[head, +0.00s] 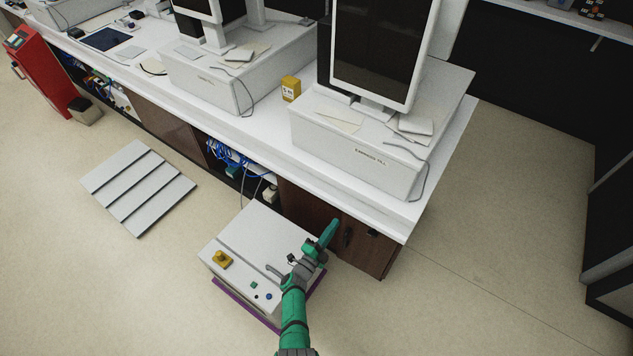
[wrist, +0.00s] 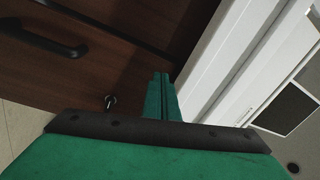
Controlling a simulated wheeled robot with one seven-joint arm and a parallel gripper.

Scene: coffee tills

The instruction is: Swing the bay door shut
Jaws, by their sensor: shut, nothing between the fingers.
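Dark brown wooden panels (head: 376,254) close the front under the right end of the white counter. One carries a black handle (head: 347,236). The wrist view shows brown wood (wrist: 60,80) close up, with a black bar handle (wrist: 45,38) at upper left and a small key or knob (wrist: 110,102) below it. I cannot tell which panel is the bay door or how far it stands open. My gripper (head: 333,223) is shut and empty, just in front of the panels, left of the handle. Its fingertips (wrist: 161,76) point at the wood; contact is unclear.
The white counter (head: 420,210) overhangs close to my gripper and carries a till with a screen (head: 380,50). Left of the brown panels is an open bay with blue cables (head: 228,153). A slatted grey panel (head: 138,187) lies on the floor at left. Floor at right is clear.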

